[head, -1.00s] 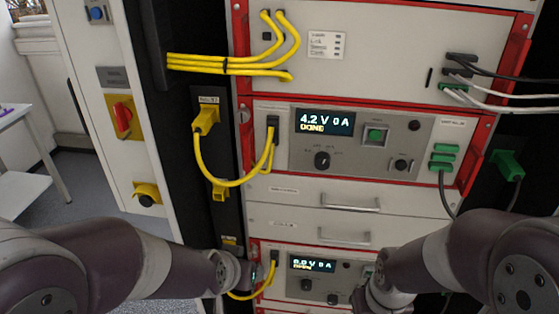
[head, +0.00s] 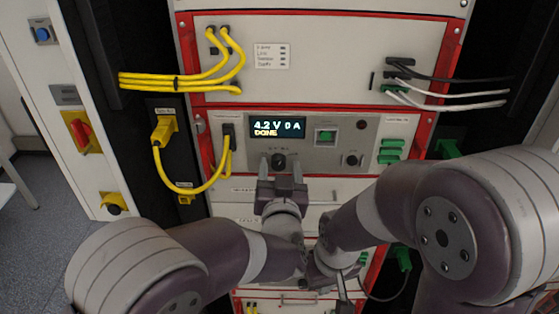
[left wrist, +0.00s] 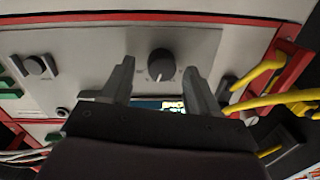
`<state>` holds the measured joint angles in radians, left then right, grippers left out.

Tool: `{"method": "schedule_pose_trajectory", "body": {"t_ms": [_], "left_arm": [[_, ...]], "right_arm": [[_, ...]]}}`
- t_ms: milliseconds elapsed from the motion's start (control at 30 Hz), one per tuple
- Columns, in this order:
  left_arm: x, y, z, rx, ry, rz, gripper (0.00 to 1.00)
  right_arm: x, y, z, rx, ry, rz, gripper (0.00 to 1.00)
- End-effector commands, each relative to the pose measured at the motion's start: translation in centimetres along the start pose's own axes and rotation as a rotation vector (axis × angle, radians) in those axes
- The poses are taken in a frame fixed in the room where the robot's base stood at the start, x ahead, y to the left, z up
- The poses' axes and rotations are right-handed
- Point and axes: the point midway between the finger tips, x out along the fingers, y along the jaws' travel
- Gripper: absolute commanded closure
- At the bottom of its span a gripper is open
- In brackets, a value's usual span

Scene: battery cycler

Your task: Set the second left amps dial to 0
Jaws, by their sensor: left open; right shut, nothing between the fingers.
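A black round dial (head: 278,161) sits on the grey panel below a lit display (head: 277,127) reading 4.2 V 0 A DONE. My left gripper (head: 281,182) is open just below this dial. In the left wrist view the dial (left wrist: 161,65) appears between the two spread fingers (left wrist: 159,72), with no visible contact. A pale pointer mark shows on the dial, but its exact setting is too small to read. My right gripper (head: 342,284) is low in the middle, mostly hidden by its own arm, and holds nothing.
Yellow cables (head: 205,187) loop on the left; green plugs (head: 390,151) are on the right. The lower unit is mostly hidden behind my arms.

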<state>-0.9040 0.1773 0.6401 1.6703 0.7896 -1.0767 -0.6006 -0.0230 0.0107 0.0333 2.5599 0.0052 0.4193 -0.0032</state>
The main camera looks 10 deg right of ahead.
Motion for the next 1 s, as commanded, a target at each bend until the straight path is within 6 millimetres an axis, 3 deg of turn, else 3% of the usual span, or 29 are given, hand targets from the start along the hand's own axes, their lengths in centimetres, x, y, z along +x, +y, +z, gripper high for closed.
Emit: {"method": "schedule_pose_trajectory", "body": {"t_ms": [333, 367, 500, 533, 767, 1000], "left_arm": [[0.7, 0.0, 0.1, -0.001, 0.000, 0.000, 0.40], [0.7, 0.0, 0.1, -0.001, 0.000, 0.000, 0.46], [0.7, 0.0, 0.1, -0.001, 0.000, 0.001, 0.92], [0.7, 0.0, 0.1, -0.001, -0.001, 0.001, 0.96], [0.6, 0.0, 0.2, -0.014, -0.001, 0.001, 0.96], [0.6, 0.0, 0.5, -0.112, -0.005, 0.001, 0.96]], "right_arm": [[-0.2, 0.0, 0.0, 0.000, 0.000, 0.000, 1.00], [-0.2, 0.0, 0.0, 0.000, 0.000, 0.000, 1.00], [-0.2, 0.0, 0.0, 0.000, 0.000, 0.000, 1.00], [-0.2, 0.0, 0.0, 0.000, 0.000, 0.000, 1.00], [0.1, 0.0, 0.0, 0.000, 0.000, 0.000, 1.00], [1.9, 0.0, 0.2, 0.000, 0.000, 0.000, 1.00]]}}
